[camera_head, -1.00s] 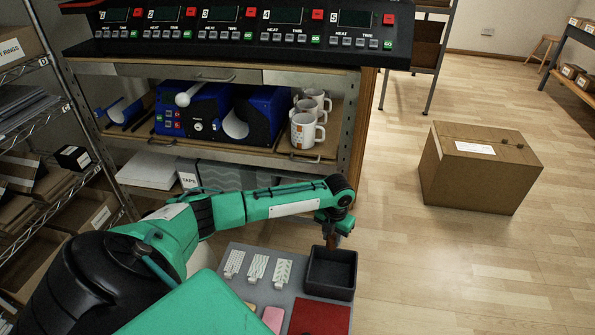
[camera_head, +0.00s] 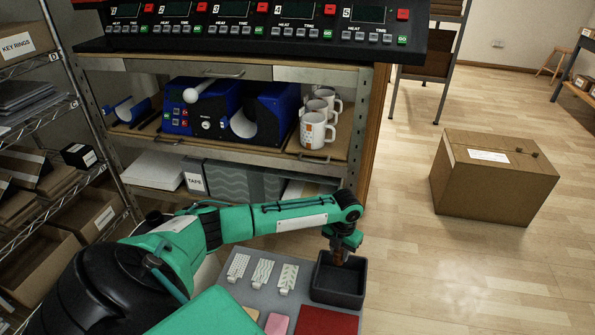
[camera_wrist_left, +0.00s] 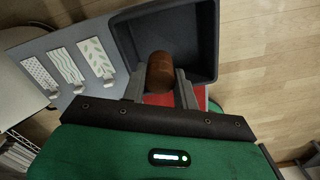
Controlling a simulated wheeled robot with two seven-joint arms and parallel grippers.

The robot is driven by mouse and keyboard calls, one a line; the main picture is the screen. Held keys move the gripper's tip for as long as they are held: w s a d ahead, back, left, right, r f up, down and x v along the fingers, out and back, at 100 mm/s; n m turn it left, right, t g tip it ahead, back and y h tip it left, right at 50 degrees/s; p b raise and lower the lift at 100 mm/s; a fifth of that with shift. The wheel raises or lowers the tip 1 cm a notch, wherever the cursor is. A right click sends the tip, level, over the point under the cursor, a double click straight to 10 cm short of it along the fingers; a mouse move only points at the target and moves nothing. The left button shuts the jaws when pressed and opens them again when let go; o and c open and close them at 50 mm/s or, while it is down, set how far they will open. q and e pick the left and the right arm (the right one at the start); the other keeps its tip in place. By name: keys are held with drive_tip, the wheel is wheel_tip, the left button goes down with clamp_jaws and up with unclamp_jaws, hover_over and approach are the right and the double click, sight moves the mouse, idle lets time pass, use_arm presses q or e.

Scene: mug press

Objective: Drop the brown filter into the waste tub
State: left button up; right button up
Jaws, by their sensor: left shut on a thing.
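The brown filter (camera_wrist_left: 160,70) is a short brown cylinder between the two fingers of my left gripper (camera_wrist_left: 160,88), which is shut on it. In the head view my left gripper (camera_head: 341,252) points down at the dark grey waste tub (camera_head: 340,291), with the filter partly hidden. The wrist view shows the filter over the open tub (camera_wrist_left: 205,40), near its front side. The tub looks empty where I can see into it. How high the filter is above its floor I cannot tell. My right gripper is not in view.
A grey board beside the tub carries several patterned white tags (camera_head: 262,273), a pink piece (camera_head: 277,323) and a red piece (camera_head: 327,321). A shelf with mugs (camera_head: 318,130) and blue presses (camera_head: 205,110) stands behind. A cardboard box (camera_head: 495,180) sits on open floor at right.

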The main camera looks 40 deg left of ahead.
use_arm(q)
drive_tip(key=shift+f, duration=0.15)
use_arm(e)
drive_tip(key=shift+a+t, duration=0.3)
use_arm(q)
drive_tip(key=o, duration=1)
drive_tip(key=shift+o, duration=0.2)
wheel_tip(320, 180, up, 14)
drive_tip(key=p, duration=0.2)
drive_tip(key=shift+p, duration=0.4)
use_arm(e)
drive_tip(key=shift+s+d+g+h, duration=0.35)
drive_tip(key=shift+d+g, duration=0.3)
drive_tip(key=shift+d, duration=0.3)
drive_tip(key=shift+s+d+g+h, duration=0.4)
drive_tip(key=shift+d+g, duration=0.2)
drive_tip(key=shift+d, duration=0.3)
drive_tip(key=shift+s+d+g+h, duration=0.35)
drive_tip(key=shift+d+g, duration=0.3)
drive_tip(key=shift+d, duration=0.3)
use_arm(q)
drive_tip(key=shift+f, duration=0.1)
